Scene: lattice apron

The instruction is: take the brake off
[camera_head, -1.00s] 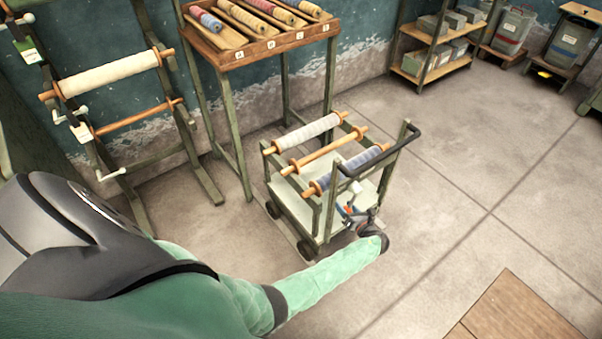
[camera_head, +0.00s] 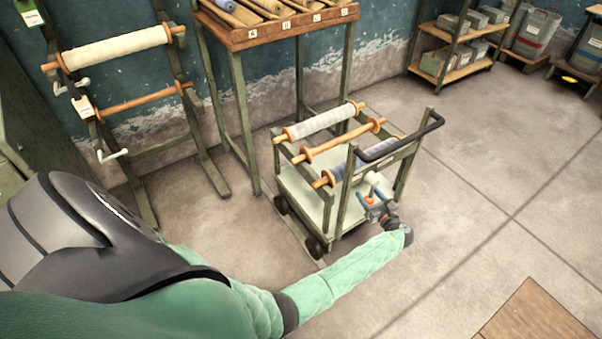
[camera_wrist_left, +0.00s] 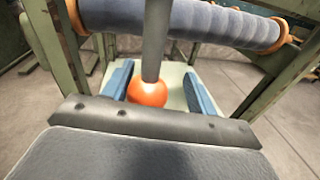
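The green-framed cart (camera_head: 328,205) stands on the floor, carrying several rollers and a black push handle (camera_head: 400,140). An orange ball knob (camera_head: 369,199) on a grey rod is at its near right side; I take this for the brake lever. My left gripper (camera_head: 372,207) is at the knob. In the left wrist view the knob (camera_wrist_left: 147,94) sits between the two blue fingers of my left gripper (camera_wrist_left: 158,88), with visible gaps on both sides. The fingers are open. The rod's far end is cut off there. My right gripper is not in view.
A blue-wrapped roller (camera_wrist_left: 190,22) crosses above the fingers. A roller rack (camera_head: 120,100) stands at the left wall and a tall sample table (camera_head: 275,32) is behind the cart. Shelves (camera_head: 460,50) are at the back right. The floor right of the cart is clear.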

